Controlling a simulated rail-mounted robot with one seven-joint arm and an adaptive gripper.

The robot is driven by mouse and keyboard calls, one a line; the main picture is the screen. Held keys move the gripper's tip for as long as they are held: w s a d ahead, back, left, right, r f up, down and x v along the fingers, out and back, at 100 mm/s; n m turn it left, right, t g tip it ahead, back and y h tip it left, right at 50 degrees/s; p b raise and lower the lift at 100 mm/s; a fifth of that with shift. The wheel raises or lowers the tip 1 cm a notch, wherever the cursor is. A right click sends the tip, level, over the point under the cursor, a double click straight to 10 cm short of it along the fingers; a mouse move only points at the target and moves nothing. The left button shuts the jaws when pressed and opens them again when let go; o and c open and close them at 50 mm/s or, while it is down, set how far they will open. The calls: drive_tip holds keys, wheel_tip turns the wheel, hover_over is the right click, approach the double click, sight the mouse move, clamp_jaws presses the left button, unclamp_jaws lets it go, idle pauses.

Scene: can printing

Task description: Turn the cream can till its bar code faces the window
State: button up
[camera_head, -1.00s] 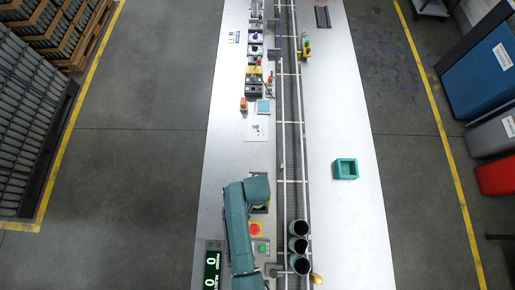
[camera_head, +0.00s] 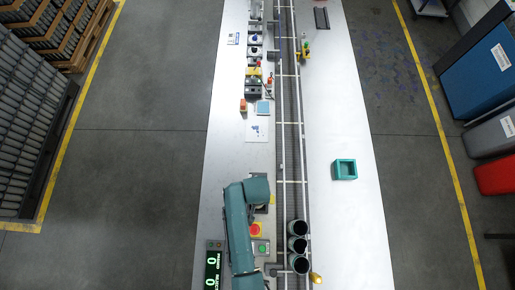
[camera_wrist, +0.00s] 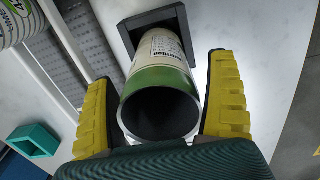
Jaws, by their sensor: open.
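In the wrist view, the cream can (camera_wrist: 160,58) shows a cream label with dark print, a green band and an open, dark mouth towards the camera. A block of text like a nutrition panel is on the visible side; I see no bar code there. My gripper (camera_wrist: 160,72) is open, its yellow ribbed fingers on both sides of the can. A gap shows on the right; contact on the left is hard to tell. The can's far end meets a dark square frame (camera_wrist: 130,40); I cannot tell whether this is the window. In the head view my arm hides the can and gripper.
Several cans, including one (camera_head: 298,228), stand on the conveyor (camera_head: 290,150) to the right of my arm. A teal box (camera_head: 345,169) sits on the right of the table. A button box (camera_head: 261,247) and a display (camera_head: 213,268) are near my arm. The right table side is mostly clear.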

wheel_tip(320, 180, up, 12)
drive_tip(key=shift+f, duration=0.15)
idle(0.5)
